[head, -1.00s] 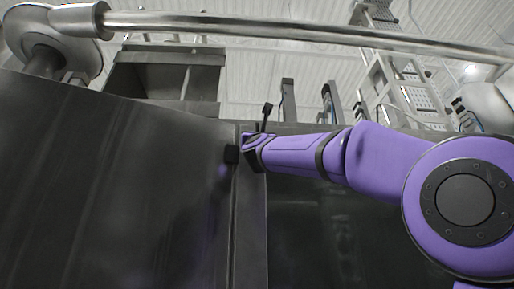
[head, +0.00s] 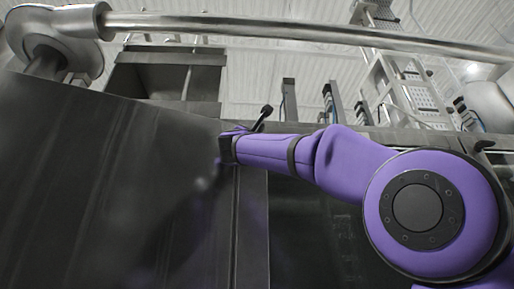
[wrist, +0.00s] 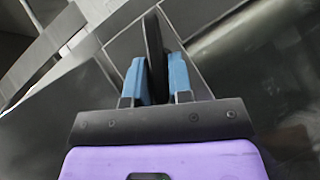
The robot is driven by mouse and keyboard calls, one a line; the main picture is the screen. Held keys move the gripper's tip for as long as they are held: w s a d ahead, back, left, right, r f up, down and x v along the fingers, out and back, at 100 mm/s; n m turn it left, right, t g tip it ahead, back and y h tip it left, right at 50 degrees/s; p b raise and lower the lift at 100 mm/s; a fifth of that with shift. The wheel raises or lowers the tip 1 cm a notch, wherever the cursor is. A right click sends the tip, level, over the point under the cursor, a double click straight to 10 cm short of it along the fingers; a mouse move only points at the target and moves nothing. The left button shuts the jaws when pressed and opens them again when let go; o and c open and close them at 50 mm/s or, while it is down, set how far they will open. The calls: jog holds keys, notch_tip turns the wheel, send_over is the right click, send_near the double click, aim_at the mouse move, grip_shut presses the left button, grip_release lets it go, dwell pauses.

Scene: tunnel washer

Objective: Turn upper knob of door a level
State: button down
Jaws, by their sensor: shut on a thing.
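My gripper (wrist: 157,78) shows in the wrist view with its blue fingers on either side of a thin black knob (wrist: 154,40). It is shut on this knob, seen edge-on and slightly tilted. In the head view, my purple arm reaches from the right to the seam beside the large dark grey panel, likely the door (head: 90,190).
A steel rail (head: 300,30) crosses the top of the head view. A dark vertical post (head: 252,230) runs below my wrist. A small black fitting (head: 484,146) is at the right edge. Metal ladders and frames (head: 400,90) stand behind.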

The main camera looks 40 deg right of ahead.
jog(key=m+g, duration=0.2)
jog(key=m, duration=0.1)
jog(key=m+g, duration=0.2)
jog(key=m, duration=0.1)
jog(key=m+g, duration=0.2)
jog(key=g, duration=0.1)
jog(key=shift+w+a+r+m, duration=0.25)
jog(key=shift+a+r+m, duration=0.05)
jog(key=shift+a+m, duration=0.1)
jog(key=shift+r+m+g+y, duration=0.2)
jog(key=shift+m+g+y, duration=0.7)
jog(key=shift+m, duration=0.8)
jog(key=shift+r+m+g, duration=0.1)
jog(key=shift+m+g, duration=0.2)
jog(key=shift+m, duration=0.2)
jog(key=c, duration=1.2)
grip_release()
jog(key=shift+d, duration=0.1)
jog(key=shift+o, duration=0.2)
jog(key=v, duration=1.1)
jog(key=shift+r, duration=0.2)
